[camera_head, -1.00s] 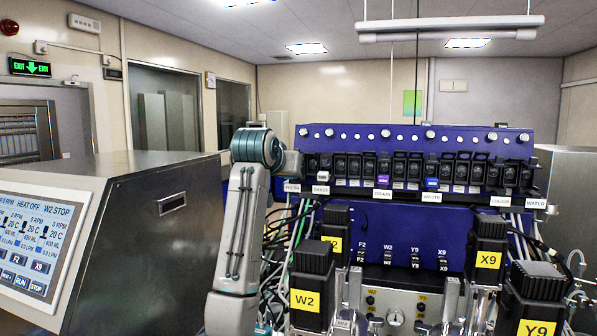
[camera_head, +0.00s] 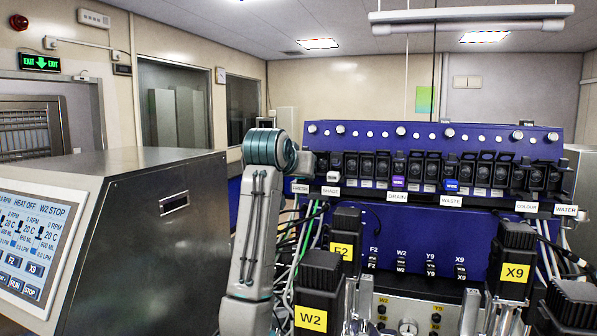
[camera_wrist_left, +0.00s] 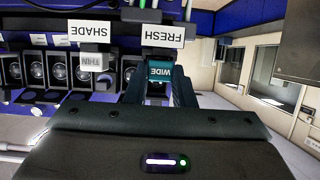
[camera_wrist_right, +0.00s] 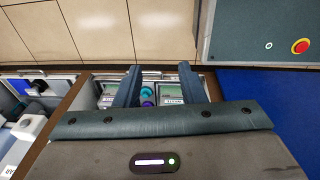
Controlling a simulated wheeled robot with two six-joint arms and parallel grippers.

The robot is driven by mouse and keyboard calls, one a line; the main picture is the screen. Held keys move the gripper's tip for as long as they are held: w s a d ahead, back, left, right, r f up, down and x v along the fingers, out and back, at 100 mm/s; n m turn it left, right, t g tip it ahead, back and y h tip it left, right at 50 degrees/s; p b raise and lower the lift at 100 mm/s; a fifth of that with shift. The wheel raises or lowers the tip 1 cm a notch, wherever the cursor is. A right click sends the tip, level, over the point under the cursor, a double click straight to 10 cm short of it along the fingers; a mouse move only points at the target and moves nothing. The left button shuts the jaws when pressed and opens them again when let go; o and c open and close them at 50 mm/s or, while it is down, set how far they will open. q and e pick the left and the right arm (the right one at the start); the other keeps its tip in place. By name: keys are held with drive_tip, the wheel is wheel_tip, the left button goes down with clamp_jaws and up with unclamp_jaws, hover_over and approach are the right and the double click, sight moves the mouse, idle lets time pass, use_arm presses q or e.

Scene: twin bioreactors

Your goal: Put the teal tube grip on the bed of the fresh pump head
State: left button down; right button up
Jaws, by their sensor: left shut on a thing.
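The teal tube grip (camera_wrist_left: 157,76), marked WIDE, is between the fingers of my left gripper (camera_wrist_left: 158,92), which is shut on it. In the left wrist view, turned upside down, it is directly beside the FRESH label (camera_wrist_left: 162,36), at the fresh pump head. I cannot tell whether it touches the bed, which the fingers and label hide. In the head view the FRESH label (camera_head: 300,188) shows at the left end of the pump row; my left arm covers the area beside it. My right gripper (camera_wrist_right: 158,72) is open and holds nothing.
A pale grip (camera_wrist_left: 93,60) marked THIN is on the neighbouring SHADE head. Dark pump heads (camera_head: 367,165) line the blue bank. Motors marked W2 (camera_head: 312,290) and X9 (camera_head: 516,250) stand in front. Teal and purple pieces (camera_wrist_right: 147,97) lie in a tray beyond my right fingers.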

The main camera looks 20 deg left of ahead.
use_arm(q)
drive_tip(key=c, duration=1.6)
unclamp_jaws()
drive_tip(key=shift+w+f, duration=0.1)
drive_tip(key=shift+f, duration=0.15)
drive_tip(key=o, duration=0.4)
drive_tip(key=shift+w, duration=0.15)
drive_tip(key=shift+c, duration=0.2)
drive_tip(key=b+v, duration=0.7)
drive_tip(key=v, duration=0.5)
drive_tip(key=shift+r, duration=0.25)
use_arm(e)
wheel_tip(320, 180, down, 7)
drive_tip(key=s, duration=0.1)
drive_tip(key=shift+s+f, duration=0.2)
drive_tip(key=shift+s, duration=0.1)
drive_tip(key=shift+d, duration=0.1)
